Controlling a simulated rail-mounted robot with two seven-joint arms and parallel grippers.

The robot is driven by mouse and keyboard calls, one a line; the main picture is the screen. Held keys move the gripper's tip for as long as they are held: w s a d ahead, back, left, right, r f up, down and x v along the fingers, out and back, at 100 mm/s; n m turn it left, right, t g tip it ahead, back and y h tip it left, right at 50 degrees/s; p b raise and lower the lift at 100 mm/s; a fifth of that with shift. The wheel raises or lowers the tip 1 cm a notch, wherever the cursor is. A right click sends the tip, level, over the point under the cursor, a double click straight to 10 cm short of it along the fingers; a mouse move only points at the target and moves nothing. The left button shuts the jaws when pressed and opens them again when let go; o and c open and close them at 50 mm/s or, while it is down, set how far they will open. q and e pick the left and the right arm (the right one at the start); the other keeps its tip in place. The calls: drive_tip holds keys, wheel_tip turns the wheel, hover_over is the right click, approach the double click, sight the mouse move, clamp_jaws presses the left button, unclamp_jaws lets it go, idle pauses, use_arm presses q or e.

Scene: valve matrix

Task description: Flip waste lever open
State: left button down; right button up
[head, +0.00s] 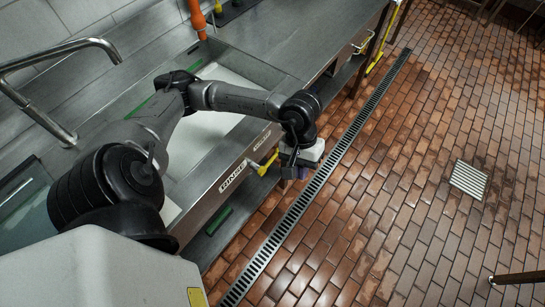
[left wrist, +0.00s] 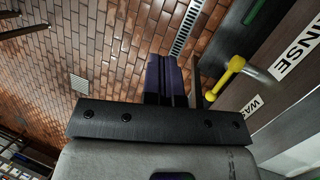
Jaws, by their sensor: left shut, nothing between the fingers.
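A yellow-handled lever (head: 267,163) sticks out from the front of the steel sink counter, close to the RINSE label (head: 232,178). In the left wrist view the yellow lever (left wrist: 228,74) shows to the right of my fingers, with a metal stem running to the counter front. My left gripper (head: 296,172) hangs just in front of the counter, right of the lever. In the left wrist view its purple fingers (left wrist: 165,78) are together and hold nothing. They look apart from the yellow handle, though the contact side is partly hidden. My right gripper is not in view.
A partly hidden label starting "WAS" (left wrist: 255,105) is on the panel beside the lever. Another yellow lever (head: 374,62) is farther along the counter. A faucet (head: 60,50) stands at upper left.

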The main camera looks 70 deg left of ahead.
use_arm(q)
drive_tip(key=a+r+m+y+b, duration=0.1)
drive_tip(key=a+y, duration=0.5)
drive_tip(key=a, duration=0.5)
drive_tip(key=shift+b, duration=0.3)
drive_tip(key=b, duration=0.3)
approach(272, 157)
drive_tip(key=f, duration=0.7)
drive_tip(key=shift+s+a+f, duration=0.1)
drive_tip(key=shift+a+f, duration=0.1)
drive_tip(key=shift+a, duration=0.2)
drive_tip(key=shift+s+a+f, duration=0.1)
drive_tip(key=shift+a, duration=0.05)
